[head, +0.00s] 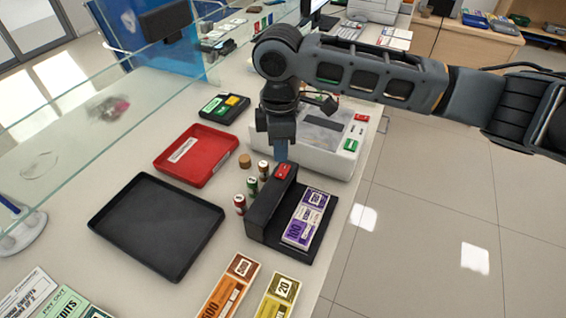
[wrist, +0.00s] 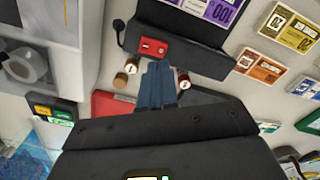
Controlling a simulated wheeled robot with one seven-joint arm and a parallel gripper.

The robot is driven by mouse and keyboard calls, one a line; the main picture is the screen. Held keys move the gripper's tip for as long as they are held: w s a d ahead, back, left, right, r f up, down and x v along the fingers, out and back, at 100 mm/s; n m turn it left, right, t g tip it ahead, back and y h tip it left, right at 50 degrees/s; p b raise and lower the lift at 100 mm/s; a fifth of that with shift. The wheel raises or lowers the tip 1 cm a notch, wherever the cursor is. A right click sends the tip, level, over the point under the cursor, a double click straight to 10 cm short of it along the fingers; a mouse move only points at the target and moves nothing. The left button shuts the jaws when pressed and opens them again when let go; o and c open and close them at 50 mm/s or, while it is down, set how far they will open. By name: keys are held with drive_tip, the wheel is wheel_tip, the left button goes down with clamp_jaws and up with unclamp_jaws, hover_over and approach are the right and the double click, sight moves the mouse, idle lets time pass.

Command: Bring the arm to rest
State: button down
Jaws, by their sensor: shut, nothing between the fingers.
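My gripper (head: 281,152) points down over the counter with its blue fingers together and nothing between them. In the head view its tips overlap the back end of a black note holder (head: 262,212), close to a red block (head: 283,171) on it; whether they touch I cannot tell. In the wrist view the closed fingers (wrist: 158,70) point at the holder's edge, just below the red block (wrist: 153,47). My arm reaches in from the right, above a white machine (head: 345,160). A purple note bundle (head: 306,218) lies in the holder.
Several coin rolls (head: 239,205) stand left of the holder. A red tray (head: 187,165) and a black tray (head: 150,225) lie farther left, near a glass screen (head: 100,100). Note bundles (head: 230,288) lie in front. Open floor (head: 430,200) is on the right.

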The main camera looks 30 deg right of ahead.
drive_tip(key=shift+r+p, duration=0.6)
drive_tip(key=shift+r, duration=0.35)
